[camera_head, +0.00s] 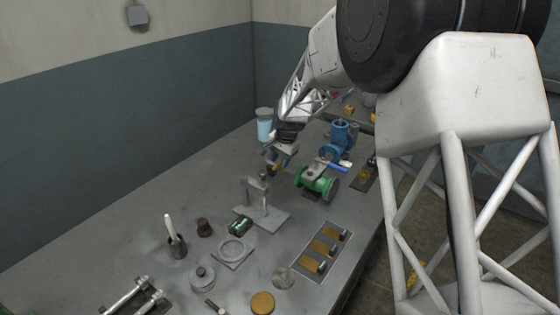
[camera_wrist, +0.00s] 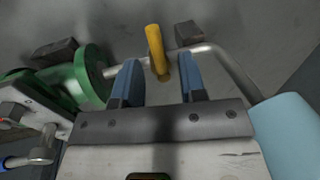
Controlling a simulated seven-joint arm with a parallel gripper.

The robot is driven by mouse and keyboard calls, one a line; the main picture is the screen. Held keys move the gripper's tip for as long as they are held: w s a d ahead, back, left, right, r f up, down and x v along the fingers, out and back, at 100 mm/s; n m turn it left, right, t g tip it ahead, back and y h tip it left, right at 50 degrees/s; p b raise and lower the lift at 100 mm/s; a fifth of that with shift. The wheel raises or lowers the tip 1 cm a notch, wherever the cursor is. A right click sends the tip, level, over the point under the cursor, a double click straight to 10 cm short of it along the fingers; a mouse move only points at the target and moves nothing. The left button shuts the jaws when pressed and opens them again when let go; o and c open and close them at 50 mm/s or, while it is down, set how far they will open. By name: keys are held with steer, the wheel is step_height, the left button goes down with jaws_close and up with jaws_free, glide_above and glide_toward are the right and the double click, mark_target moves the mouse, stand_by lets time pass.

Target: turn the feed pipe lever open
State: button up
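The feed pipe (camera_wrist: 222,58) is a thin grey pipe that runs from a green flanged valve body (camera_wrist: 92,75) and bends down at the right, in the wrist view. A yellow lever (camera_wrist: 155,45) stands on it. My gripper (camera_wrist: 162,68) has its two blue fingers apart, one on each side of the lever, with visible gaps, so it is open. In the head view my gripper (camera_head: 274,168) is low over the bench, left of the green valve body (camera_head: 316,183). There the arm and gripper mostly hide the feed pipe and lever.
A light blue container (camera_head: 264,130) stands behind my gripper, and fills the wrist view's right edge (camera_wrist: 288,135). A blue-handled lever (camera_head: 345,168) lies over the green valve. A blue pump-like body (camera_head: 341,136) stands behind. A grey stand (camera_head: 262,212) is in front. The bench's left side is clear.

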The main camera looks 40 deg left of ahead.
steer(key=shift+f, duration=0.3)
steer(key=shift+c, duration=0.2)
jaws_close()
